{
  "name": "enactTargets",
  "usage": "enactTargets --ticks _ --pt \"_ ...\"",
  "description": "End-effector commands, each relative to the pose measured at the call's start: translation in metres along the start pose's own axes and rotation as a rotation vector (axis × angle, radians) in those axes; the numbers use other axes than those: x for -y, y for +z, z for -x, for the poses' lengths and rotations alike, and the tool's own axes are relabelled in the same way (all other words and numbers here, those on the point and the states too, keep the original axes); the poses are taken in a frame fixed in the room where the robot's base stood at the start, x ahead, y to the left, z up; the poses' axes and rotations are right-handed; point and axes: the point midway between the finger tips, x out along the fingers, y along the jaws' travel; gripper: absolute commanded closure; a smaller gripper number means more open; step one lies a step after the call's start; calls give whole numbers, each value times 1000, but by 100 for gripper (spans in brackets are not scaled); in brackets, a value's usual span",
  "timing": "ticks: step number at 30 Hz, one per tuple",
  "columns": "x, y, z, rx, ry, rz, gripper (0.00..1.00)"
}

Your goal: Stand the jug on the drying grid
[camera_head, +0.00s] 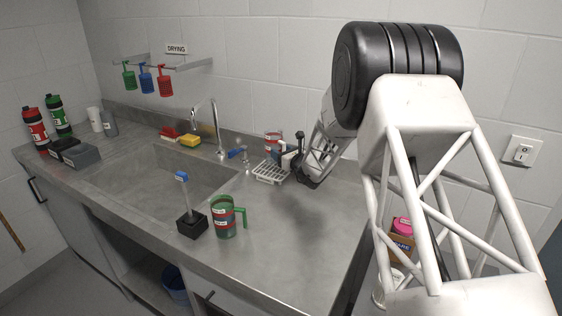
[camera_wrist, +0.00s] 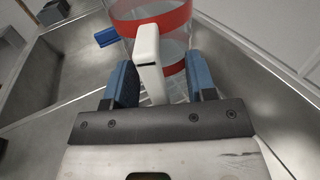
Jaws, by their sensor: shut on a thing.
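The jug (camera_wrist: 179,50) is clear with red bands and a white handle (camera_wrist: 148,54). My gripper (camera_wrist: 162,82) is shut on that handle, with one blue-grey finger on each side. In the head view the jug (camera_head: 273,142) is upright at the back of the counter, partly hidden by my gripper (camera_head: 292,158). The white drying grid (camera_head: 269,174) lies on the counter by the sink's right end. The jug is over or at its back part; I cannot tell whether its base touches the bars.
A green jug (camera_head: 224,217) and a brush in a black holder (camera_head: 191,222) stand near the front edge. The tap (camera_head: 219,135) and a blue-handled item (camera_head: 237,153) are left of the grid. The counter right of the green jug is clear.

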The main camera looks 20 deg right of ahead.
Motion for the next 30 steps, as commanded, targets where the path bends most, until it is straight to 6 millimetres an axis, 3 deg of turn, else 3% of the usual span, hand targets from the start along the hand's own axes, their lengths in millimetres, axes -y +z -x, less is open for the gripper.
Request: enactTargets --ticks 5,16,30 --pt "0 -2 0 0 0 0 94" --pt "0 -33 0 0 0 0 94" --pt "0 -38 0 0 0 0 94"
